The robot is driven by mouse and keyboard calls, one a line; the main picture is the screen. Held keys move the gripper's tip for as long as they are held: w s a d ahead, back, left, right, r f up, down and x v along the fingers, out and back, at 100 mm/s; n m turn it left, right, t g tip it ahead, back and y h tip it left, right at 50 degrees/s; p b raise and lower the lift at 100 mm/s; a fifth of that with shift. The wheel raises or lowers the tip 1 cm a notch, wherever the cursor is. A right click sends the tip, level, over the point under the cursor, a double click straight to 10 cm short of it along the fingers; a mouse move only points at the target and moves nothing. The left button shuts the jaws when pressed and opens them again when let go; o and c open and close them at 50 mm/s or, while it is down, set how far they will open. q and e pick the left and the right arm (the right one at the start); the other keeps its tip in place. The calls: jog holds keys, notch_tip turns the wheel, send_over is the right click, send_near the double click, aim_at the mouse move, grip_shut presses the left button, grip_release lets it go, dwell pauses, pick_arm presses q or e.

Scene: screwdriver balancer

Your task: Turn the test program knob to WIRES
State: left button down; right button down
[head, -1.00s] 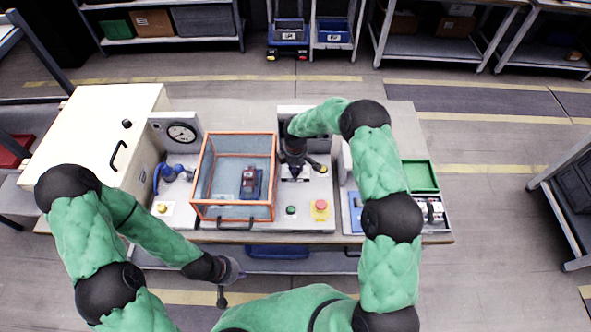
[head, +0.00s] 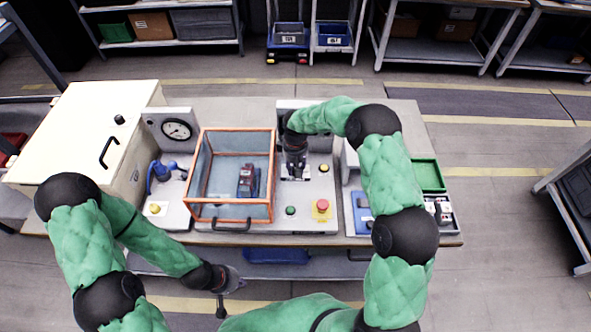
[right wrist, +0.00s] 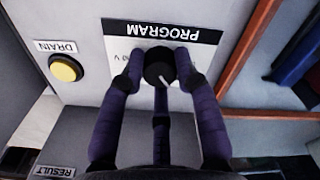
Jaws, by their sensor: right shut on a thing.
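The program knob (right wrist: 159,66) is round and black with a white pointer mark, under an upside-down PROGRAM label (right wrist: 163,30) in the right wrist view. The mark points toward the lower right of that picture. My right gripper (right wrist: 158,75) has its dark fingers closed around the knob. In the head view, my right gripper (head: 295,165) is at the panel right of the orange-framed box and hides the knob. The position labels are mostly covered, and I cannot read WIRES. My left gripper (head: 232,290) is open and empty in front of the table edge.
An orange-framed clear box (head: 214,219) with a red-and-dark device (head: 248,181) stands left of the panel. A yellow DRAIN button (right wrist: 66,68) is beside the knob. Red (head: 322,206) and green (head: 290,210) buttons are in front. A cream cabinet (head: 80,125) is far left.

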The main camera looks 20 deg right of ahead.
jog(key=shift+m, duration=0.6)
jog(key=shift+b, duration=0.3)
jog(key=c, duration=0.9)
grip_release()
notch_tip(320, 180, up, 12)
